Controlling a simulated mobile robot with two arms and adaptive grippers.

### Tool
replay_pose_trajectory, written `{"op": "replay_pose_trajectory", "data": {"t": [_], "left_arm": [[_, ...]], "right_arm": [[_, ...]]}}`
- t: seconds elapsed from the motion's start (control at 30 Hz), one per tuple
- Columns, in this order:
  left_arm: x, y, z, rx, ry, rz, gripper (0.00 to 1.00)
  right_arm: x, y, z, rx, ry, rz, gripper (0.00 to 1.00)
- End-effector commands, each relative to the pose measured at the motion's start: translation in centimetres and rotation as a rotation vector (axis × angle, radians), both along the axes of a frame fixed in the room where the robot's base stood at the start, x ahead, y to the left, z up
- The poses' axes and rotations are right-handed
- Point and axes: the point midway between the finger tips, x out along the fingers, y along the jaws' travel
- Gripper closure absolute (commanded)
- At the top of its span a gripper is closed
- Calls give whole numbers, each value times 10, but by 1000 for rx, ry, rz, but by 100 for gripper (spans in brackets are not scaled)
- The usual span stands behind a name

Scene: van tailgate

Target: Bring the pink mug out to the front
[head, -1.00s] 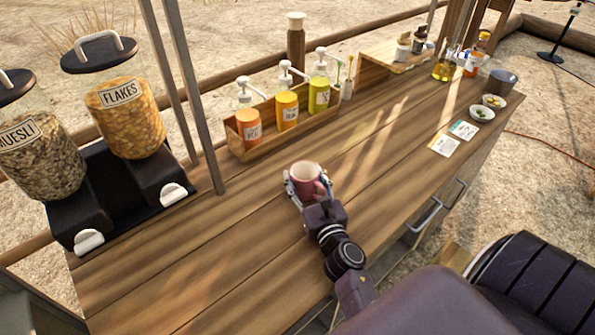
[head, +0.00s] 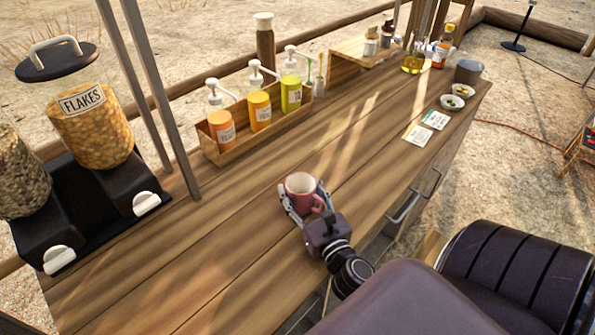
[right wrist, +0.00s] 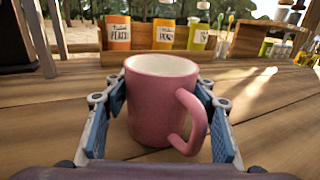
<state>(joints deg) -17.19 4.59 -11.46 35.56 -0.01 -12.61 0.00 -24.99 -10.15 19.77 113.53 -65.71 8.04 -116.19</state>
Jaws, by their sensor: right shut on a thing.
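The pink mug (head: 301,192) is upright over the wooden counter, close to its front edge, with its white inside showing. My right gripper (head: 303,207) is shut on the mug, one finger on each side of it. In the right wrist view the mug (right wrist: 160,103) fills the middle between the blue finger pads, and its handle points toward the camera and to the right. I cannot tell whether the mug's base touches the wood. My left gripper is not in view.
A wooden box (head: 235,147) with several pump bottles stands behind the mug. Cereal dispensers (head: 95,130) stand at the left, beside metal posts. Cards (head: 418,135), small bowls (head: 453,102) and a grey cup (head: 468,72) are at the right. The counter around the mug is clear.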

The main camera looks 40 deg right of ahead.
Motion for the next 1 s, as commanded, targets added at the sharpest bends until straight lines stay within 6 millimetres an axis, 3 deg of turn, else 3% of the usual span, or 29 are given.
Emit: {"op": "replay_pose_trajectory", "data": {"t": [0.03,0.07,0.23,0.63,1.0], "left_arm": [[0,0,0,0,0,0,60],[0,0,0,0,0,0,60],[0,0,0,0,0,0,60],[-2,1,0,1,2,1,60],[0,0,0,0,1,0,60]], "right_arm": [[0,0,-1,0,2,-1,75],[0,0,-1,0,2,-1,46],[0,0,-1,-1,1,-1,28],[1,-1,4,-5,1,1,28],[1,0,38,-9,-4,4,28]]}}
